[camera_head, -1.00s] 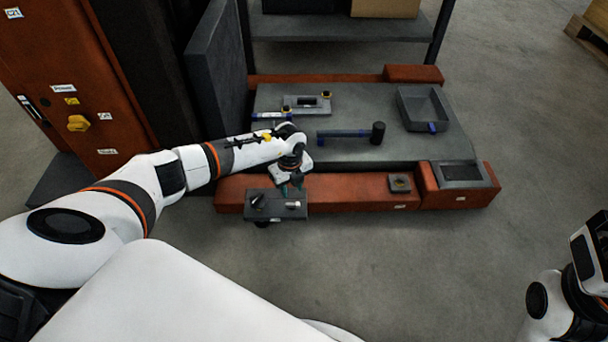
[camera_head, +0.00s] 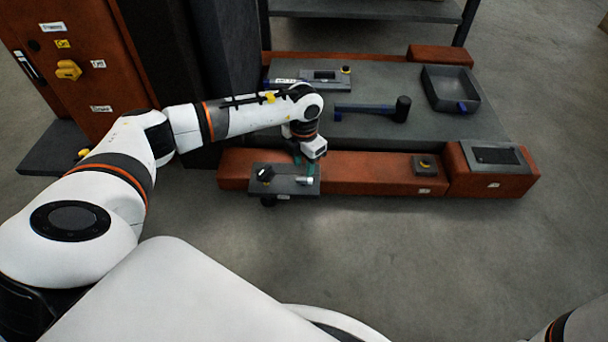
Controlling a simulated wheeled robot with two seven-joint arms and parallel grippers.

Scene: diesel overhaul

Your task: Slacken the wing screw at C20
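A small grey bracket (camera_head: 285,184) juts from the front of the orange base rail. A dark winged knob (camera_head: 265,174) stands on its left half and looks like a wing screw. A silver pin-like part (camera_head: 304,181) lies on its right half. A small tag on the bracket's front is too small to read, so I cannot confirm C20. My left gripper (camera_head: 307,164) points down at the bracket's right back, right of the dark knob. Its fingers are small and partly hidden, so their opening is unclear. My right gripper is out of view; only part of my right arm shows at the lower right corner.
On the grey bench top (camera_head: 450,125) lie a dark-headed mallet (camera_head: 365,110) and a grey tray (camera_head: 452,89). A small block with a yellow-ringed part (camera_head: 425,166) sits on the rail. An orange cabinet (camera_head: 75,70) with a yellow knob stands left. Floor in front is clear.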

